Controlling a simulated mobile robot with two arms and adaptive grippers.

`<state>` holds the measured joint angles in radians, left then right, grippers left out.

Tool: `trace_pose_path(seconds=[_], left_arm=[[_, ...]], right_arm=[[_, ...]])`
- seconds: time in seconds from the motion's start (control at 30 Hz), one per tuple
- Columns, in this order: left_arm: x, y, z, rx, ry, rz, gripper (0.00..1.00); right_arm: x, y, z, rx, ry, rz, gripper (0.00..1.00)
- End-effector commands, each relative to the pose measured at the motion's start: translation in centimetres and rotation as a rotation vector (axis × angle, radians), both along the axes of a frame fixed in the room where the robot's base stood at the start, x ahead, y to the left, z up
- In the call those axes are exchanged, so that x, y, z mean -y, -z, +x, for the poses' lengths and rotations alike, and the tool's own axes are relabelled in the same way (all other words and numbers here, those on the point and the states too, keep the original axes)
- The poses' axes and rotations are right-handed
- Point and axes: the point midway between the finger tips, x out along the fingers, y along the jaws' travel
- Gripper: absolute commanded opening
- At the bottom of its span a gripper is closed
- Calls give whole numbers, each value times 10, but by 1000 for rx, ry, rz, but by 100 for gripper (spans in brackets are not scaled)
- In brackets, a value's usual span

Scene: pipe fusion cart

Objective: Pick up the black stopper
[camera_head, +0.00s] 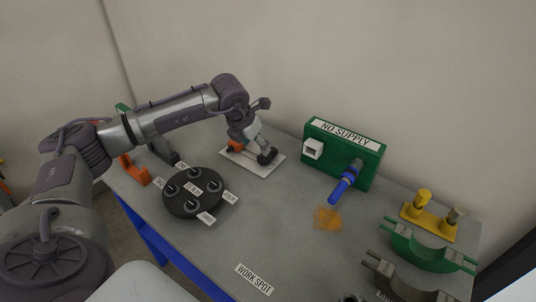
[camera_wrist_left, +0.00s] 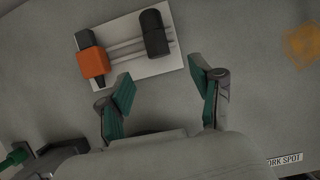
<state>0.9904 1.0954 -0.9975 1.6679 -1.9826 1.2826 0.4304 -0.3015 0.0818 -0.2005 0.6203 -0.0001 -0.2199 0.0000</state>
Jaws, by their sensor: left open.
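A black cylindrical piece (camera_wrist_left: 155,33), which looks like the black stopper, lies on a white plate (camera_wrist_left: 127,67) beside an orange block (camera_wrist_left: 93,62) with a dark tip. In the head view the black piece (camera_head: 267,156) is at the plate's right end, partly near my gripper. My left gripper (camera_head: 256,145) reaches down over the plate. In the left wrist view its green-padded fingers (camera_wrist_left: 163,88) are spread apart with nothing between them; the black piece is ahead of them, apart from both. My right gripper is not in view.
A round black holder (camera_head: 190,205) with several knobs stands left of the plate. The green "NO SUPPLY" box (camera_head: 342,155) with a blue handle (camera_head: 342,187) stands to the right. An orange patch (camera_head: 327,218) marks the grey table. Yellow and green fittings (camera_head: 430,250) are at the far right.

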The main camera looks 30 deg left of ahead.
Motion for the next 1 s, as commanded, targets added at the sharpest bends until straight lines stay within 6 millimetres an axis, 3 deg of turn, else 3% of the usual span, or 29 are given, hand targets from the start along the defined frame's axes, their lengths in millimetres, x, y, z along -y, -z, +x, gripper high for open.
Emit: trace_pose_path(seconds=[0.1, 0.37, 0.63, 0.93, 1.0], left_arm=[[1, 16, 7, -2, 0, -2, 65], [1, 34, 13, -2, 0, -3, 65], [0, 71, 24, 0, 2, -5, 65], [0, 77, 26, 1, 2, -3, 65], [0, 77, 26, 1, 2, -3, 54]], right_arm=[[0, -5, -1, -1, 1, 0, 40], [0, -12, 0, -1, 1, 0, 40], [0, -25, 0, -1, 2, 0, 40], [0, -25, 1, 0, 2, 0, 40], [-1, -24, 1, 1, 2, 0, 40]])
